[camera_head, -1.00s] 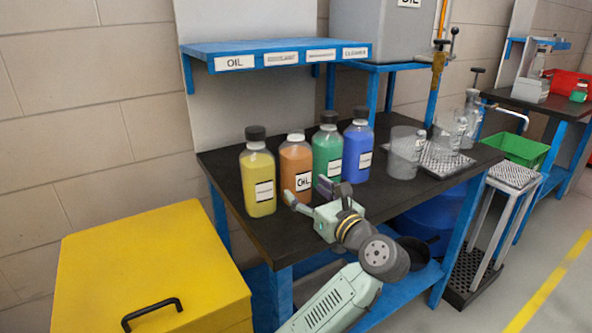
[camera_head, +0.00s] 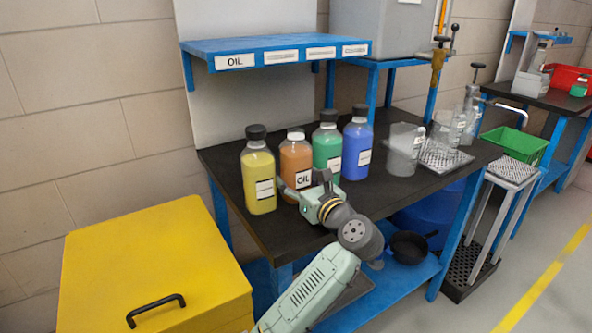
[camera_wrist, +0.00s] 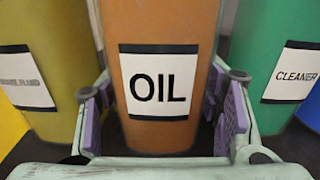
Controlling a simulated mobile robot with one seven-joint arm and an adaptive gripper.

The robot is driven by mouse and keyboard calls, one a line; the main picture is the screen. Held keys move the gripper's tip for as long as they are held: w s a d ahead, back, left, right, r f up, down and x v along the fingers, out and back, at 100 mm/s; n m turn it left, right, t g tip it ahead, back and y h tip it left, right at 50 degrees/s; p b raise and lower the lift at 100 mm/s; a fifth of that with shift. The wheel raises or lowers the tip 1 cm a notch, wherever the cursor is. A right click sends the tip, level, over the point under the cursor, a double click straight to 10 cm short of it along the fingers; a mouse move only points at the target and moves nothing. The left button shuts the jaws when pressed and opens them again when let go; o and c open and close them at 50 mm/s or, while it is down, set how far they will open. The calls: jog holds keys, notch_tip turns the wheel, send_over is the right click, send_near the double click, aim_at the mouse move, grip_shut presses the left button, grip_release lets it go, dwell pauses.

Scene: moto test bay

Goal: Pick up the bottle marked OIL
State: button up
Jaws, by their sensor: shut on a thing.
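The bottle marked OIL (camera_head: 295,160) is orange with a white cap and stands upright on the black bench top. Its OIL label fills the middle of the wrist view (camera_wrist: 158,88). My gripper (camera_head: 301,190) is at the lower part of this bottle, and its fingers (camera_wrist: 162,115) are on either side of the bottle, shut on it. The bottle's base is partly hidden behind my gripper in the head view.
A yellow bottle (camera_head: 258,172) stands close on the left, and green (camera_head: 327,147) and blue (camera_head: 357,145) bottles stand close on the right. Clear beakers (camera_head: 404,150) are further right. A blue shelf (camera_head: 270,46) hangs above. A yellow box (camera_head: 150,260) is at the lower left.

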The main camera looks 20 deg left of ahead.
aim_at(296, 165)
jog(key=c, duration=0.8)
jog(key=shift+r, duration=0.25)
jog(key=shift+r+b, duration=0.35)
jog(key=shift+r, duration=1.25)
jog(key=s+d+r+b, duration=0.1)
jog(key=s+d+b, duration=0.1)
jog(key=s+d, duration=0.7)
jog(key=shift+s+d+r+b, duration=0.2)
jog(key=shift+s+d+b, duration=0.1)
jog(key=shift+s, duration=1.5)
jog(key=shift+s, duration=0.1)
